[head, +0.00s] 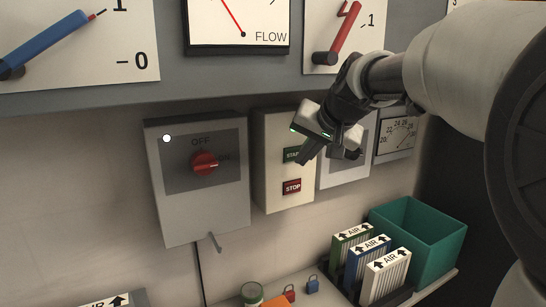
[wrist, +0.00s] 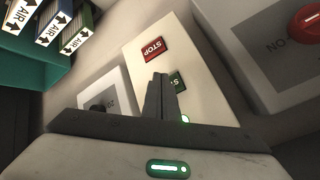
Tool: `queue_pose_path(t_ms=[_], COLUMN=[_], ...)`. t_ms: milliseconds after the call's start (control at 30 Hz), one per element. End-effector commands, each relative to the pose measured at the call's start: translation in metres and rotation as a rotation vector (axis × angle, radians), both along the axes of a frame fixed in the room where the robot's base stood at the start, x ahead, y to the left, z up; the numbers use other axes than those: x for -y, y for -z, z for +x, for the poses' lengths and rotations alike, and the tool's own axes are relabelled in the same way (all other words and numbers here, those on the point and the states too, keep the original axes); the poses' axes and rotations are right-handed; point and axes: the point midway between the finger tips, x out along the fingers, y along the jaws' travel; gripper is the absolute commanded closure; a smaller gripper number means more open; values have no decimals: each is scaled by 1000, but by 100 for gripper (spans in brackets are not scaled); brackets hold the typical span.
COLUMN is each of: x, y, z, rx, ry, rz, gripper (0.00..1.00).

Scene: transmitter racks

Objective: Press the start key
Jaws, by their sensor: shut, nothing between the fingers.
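The green start key (head: 290,154) sits above the red stop key (head: 292,187) on a pale wall box (head: 268,185). In the head view my gripper (head: 301,161) covers the right part of the start key. The wrist view shows the box turned over, with the start key (wrist: 177,80) just right of my shut, empty fingers (wrist: 158,76) and partly hidden by them. The stop key (wrist: 152,49) is clear of the fingers there. I cannot tell whether the fingertips touch the start key or the box.
A grey switch box (head: 205,220) with a red OFF/ON knob (head: 205,163) is left of the key box. Another box (head: 345,170) and a dial (head: 396,142) are on the right. Below, a shelf holds AIR filters (head: 386,275), a green bin (head: 430,235) and padlocks (head: 313,285).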

Motion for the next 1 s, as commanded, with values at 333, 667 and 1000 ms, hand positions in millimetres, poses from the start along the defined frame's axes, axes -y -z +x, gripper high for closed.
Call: queue_pose_path(t_ms=[333,667,1000], x=[1,14,19], y=[1,1,0], z=[-3,-33,-47], rx=[0,1,-1], ry=[0,0,-1], rz=[0,0,-1], gripper=[100,100,100])
